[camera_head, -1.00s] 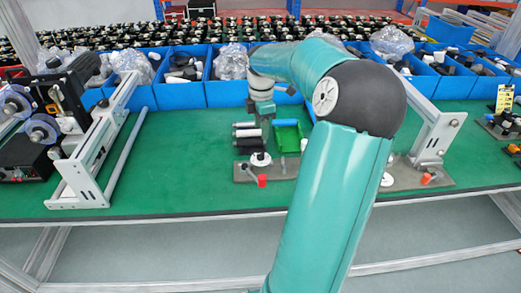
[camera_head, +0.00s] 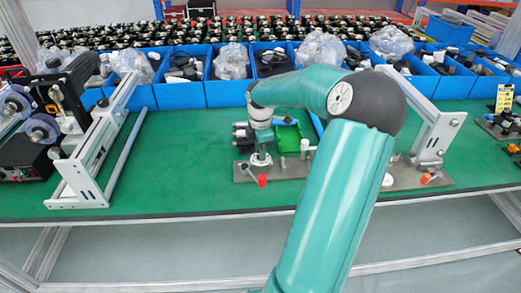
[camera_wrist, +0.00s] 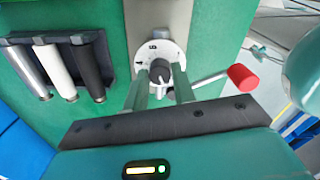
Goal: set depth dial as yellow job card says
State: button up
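The white dial (camera_wrist: 166,49) with a dark centre knob (camera_wrist: 160,72) sits on a grey plate in the wrist view. It shows a few marks, including one like a 5 or 6. In the head view the dial (camera_head: 261,160) is partly hidden under my gripper (camera_head: 262,150). My gripper (camera_wrist: 160,82) is open, one green finger on each side of the knob; I cannot tell whether they touch it. A small yellow card (camera_head: 504,98) stands at the far right; its writing is too small to read.
A lever with a red end (camera_wrist: 242,77) is close right of the dial. A rack with silver, white and black rollers (camera_wrist: 60,70) lies to the left. A green tray (camera_head: 287,138) and a grey frame (camera_head: 437,130) stand nearby. Blue bins (camera_head: 180,94) line the back.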

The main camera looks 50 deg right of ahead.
jog(key=c, duration=0.5)
jog(key=shift+o, duration=0.2)
jog(key=shift+m, duration=0.3)
jog(key=m, duration=1.7)
jog(key=shift+m, duration=0.4)
jog(key=m, duration=0.5)
jog(key=shift+m, duration=0.3)
